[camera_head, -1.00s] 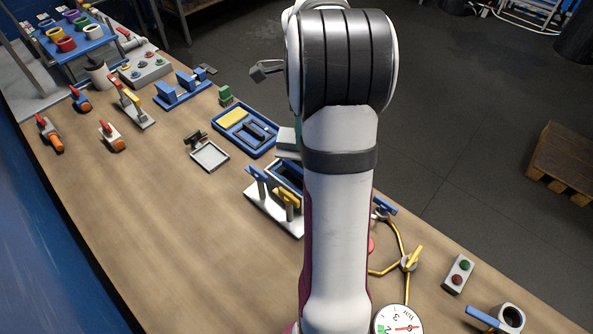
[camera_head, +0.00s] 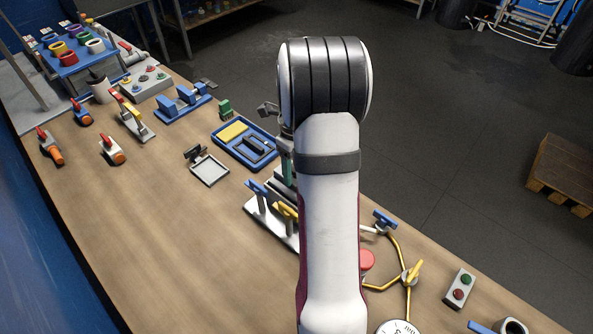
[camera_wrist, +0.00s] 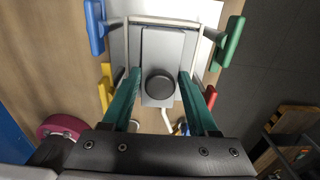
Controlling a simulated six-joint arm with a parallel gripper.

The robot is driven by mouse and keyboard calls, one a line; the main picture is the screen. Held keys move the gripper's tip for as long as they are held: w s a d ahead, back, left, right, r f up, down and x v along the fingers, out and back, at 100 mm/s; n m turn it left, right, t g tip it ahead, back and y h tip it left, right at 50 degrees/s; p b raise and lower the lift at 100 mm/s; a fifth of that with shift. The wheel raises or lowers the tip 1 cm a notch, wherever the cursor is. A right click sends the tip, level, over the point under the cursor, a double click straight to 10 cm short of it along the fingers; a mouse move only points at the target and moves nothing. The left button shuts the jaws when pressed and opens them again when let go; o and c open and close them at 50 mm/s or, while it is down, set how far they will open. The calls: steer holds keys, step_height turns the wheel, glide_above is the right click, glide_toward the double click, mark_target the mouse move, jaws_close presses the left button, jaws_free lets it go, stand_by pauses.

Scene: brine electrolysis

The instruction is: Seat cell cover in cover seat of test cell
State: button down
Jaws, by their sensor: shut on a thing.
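The cell cover (camera_wrist: 162,48) is a grey plate with a round black knob, seen from above in the wrist view. My gripper (camera_wrist: 160,76) has its two green fingers on either side of it and is shut on it. The test cell (camera_wrist: 206,14) lies below, with blue, green, yellow and red clamp handles around it. In the head view, the test cell (camera_head: 264,226) stands partly behind my arm, and my gripper (camera_head: 289,172) is over its far part. The cover seat is hidden; I cannot tell whether the cover touches it.
A blue tray (camera_head: 218,138) with yellow and dark parts and a small framed plate (camera_head: 209,171) lie left of the cell. Yellow piping with a valve (camera_head: 410,275) and a button box (camera_head: 459,287) lie to the right. The table's left front is clear.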

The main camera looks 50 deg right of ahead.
steer(key=shift+f, duration=0.5)
steer(key=shift+f, duration=0.15)
steer(key=shift+c, duration=0.8)
jaws_free()
